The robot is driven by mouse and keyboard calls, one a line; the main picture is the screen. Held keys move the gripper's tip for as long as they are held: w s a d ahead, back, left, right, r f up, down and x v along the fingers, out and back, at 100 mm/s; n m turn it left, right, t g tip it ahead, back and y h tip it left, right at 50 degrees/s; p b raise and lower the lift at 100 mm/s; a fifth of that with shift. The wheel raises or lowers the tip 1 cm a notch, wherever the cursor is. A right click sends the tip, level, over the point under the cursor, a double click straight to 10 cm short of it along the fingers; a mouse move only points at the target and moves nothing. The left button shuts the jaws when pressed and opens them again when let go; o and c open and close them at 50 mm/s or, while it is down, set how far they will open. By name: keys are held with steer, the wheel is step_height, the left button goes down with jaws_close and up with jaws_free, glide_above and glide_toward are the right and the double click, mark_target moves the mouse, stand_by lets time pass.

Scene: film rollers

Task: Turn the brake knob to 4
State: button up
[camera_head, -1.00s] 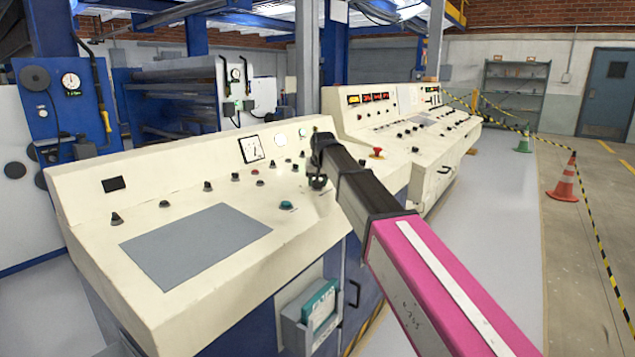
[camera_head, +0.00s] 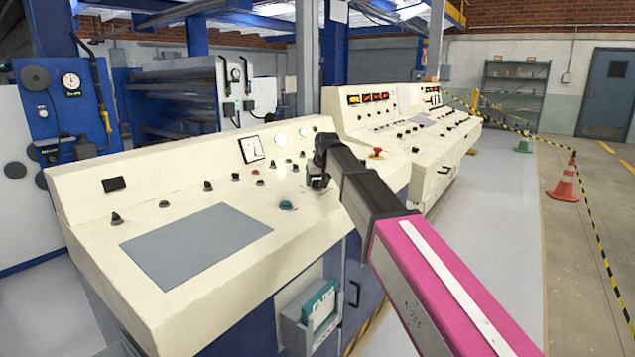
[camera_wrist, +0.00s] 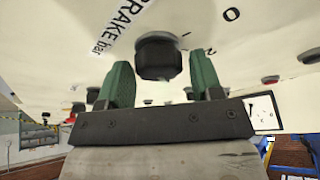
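The brake knob (camera_wrist: 158,58) is a dark round knob on the cream panel. In the wrist view it lies between the two green fingers of my gripper (camera_wrist: 160,66), with a gap on each side. My gripper is open and does not visibly press on it. The knob's pointer setting cannot be read. In the head view my gripper (camera_head: 317,182) is low over the right end of the near console (camera_head: 85,195) and hides the knob.
Several small dark knobs (camera_head: 208,186), a teal button (camera_head: 287,205) and a dial gauge (camera_head: 251,149) are on the same console. A red button (camera_head: 376,153) is just right of my arm. A second console (camera_head: 440,150) stands behind.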

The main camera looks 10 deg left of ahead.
steer(key=shift+o, duration=0.3)
steer(key=v, duration=1)
steer(key=shift+d+r, duration=0.15)
steer(key=shift+r, duration=0.2)
steer(key=shift+s, duration=0.1)
